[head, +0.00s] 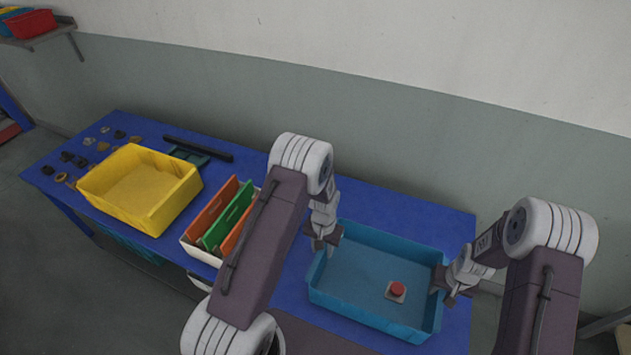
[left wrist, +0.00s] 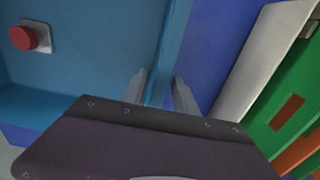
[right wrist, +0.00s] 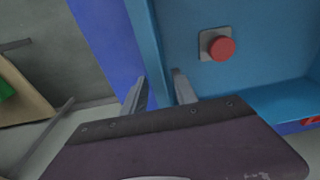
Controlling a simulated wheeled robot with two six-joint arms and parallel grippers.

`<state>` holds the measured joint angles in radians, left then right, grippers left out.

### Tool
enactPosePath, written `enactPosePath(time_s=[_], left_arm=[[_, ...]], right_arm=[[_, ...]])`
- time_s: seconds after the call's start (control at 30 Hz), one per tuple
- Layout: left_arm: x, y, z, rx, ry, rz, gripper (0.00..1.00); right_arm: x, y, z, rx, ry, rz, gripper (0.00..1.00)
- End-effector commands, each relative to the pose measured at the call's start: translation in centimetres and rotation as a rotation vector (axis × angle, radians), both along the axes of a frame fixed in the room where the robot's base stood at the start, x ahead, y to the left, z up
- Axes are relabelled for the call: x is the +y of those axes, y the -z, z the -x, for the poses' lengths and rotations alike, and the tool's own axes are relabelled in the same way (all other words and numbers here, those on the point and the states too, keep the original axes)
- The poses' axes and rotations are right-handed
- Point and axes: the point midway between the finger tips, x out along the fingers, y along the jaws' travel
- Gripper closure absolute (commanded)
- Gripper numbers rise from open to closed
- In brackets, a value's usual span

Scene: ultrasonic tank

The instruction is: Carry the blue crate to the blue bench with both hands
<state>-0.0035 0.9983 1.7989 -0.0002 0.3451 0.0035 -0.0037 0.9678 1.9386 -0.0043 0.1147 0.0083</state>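The blue crate (head: 365,307) is a wide, shallow, lighter-blue tray that appears to sit level on the right part of the blue bench (head: 400,205). My left gripper (head: 325,243) is at the crate's left wall. In the left wrist view its fingers stand apart on either side of the crate wall (left wrist: 171,50), with gaps showing. My right gripper (head: 443,291) is at the right wall. In the right wrist view its fingers stand apart on either side of that wall (right wrist: 147,40), also with gaps. The lower fingers are partly hidden by my gripper bodies.
A red button on a grey plate (head: 396,291) lies inside the crate. Left of the crate are a white bin (head: 200,255) with orange and green dividers, a yellow crate (head: 150,222), a dark bar (head: 198,149) and several small parts. A wall runs behind the bench.

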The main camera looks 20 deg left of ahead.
Motion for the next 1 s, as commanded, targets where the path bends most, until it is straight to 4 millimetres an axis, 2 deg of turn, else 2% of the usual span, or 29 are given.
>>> enactPosePath(time_s=[0.37,0.47,0.73,0.9,1.0], left_arm=[[0.0,-0.8,-0.1,-0.002,0.0,0.0,0.6],[0.0,-2.7,-0.1,-0.005,0.0,0.0,0.6],[0.0,-9.5,-0.1,-0.007,0.0,0.0,0.6],[0.0,-11.8,0.0,-0.003,0.0,0.0,0.6],[0.0,-12.2,0.0,-0.002,0.0,0.0,0.6]], right_arm=[[0.0,-0.2,0.0,0.0,0.0,0.0,0.6],[0.0,-0.2,0.0,0.0,0.0,0.0,0.6],[0.0,-0.2,0.0,0.0,0.0,0.0,0.6],[0.0,-0.2,0.0,0.0,0.0,0.0,0.6],[0.0,-0.2,0.0,0.0,0.0,0.0,0.6]])
